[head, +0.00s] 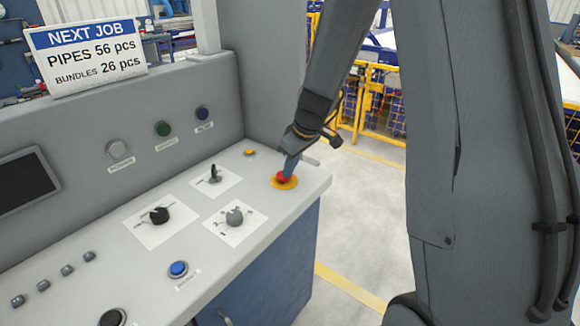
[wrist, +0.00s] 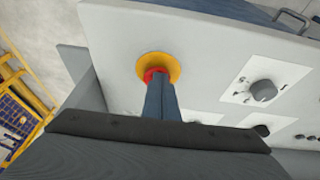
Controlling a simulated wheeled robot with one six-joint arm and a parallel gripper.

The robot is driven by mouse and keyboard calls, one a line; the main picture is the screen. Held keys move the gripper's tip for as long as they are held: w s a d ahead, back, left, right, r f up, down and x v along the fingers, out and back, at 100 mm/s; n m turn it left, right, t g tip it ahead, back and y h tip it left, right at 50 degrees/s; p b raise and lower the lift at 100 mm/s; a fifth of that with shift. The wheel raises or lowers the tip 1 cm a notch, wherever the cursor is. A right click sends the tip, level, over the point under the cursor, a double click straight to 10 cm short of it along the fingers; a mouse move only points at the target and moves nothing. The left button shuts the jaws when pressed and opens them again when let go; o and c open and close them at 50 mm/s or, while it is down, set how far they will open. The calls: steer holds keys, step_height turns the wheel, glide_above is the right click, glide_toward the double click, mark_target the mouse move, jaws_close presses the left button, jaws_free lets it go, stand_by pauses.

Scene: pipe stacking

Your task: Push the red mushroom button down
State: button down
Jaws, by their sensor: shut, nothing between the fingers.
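The red mushroom button (head: 283,177) sits on a yellow round plate (head: 285,184) near the right end of the grey console top. My gripper (head: 288,172) is shut and empty, and points down at the button from above. Its tips appear to be at the button's top; I cannot tell whether they touch or press it. In the wrist view the red button (wrist: 152,74) shows just beyond the tips of my gripper (wrist: 159,83), with the yellow plate (wrist: 158,57) around it. The fingers hide part of the button.
Beside the button are a small yellow button (head: 249,152), a grey rotary knob (head: 234,217), a black rotary knob (head: 159,215), a black lever (head: 214,175) and a blue button (head: 178,269). The console's back panel rises behind them. Open floor (head: 355,210) lies to the right.

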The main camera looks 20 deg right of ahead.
steer(key=shift+s+f, duration=0.35)
steer(key=shift+f, duration=0.15)
steer(key=shift+w+r+p, duration=0.1)
steer(key=shift+r+p, duration=0.25)
steer(key=w+v, duration=0.1)
steer(key=v, duration=1.3)
steer(key=shift+w+a+r+b, duration=0.15)
steer(key=shift+a+r+b, duration=0.1)
steer(key=shift+b, duration=0.1)
steer(key=s+a+f+m+g+h, duration=0.1)
steer(key=s+f+m, duration=0.2)
steer(key=s, duration=0.7)
steer(key=s+a+f+m+g+h, duration=0.1)
steer(key=s+f+m, duration=0.3)
steer(key=s+f, duration=0.4)
steer(key=shift+s+a, duration=0.3)
steer(key=shift+s, duration=0.75)
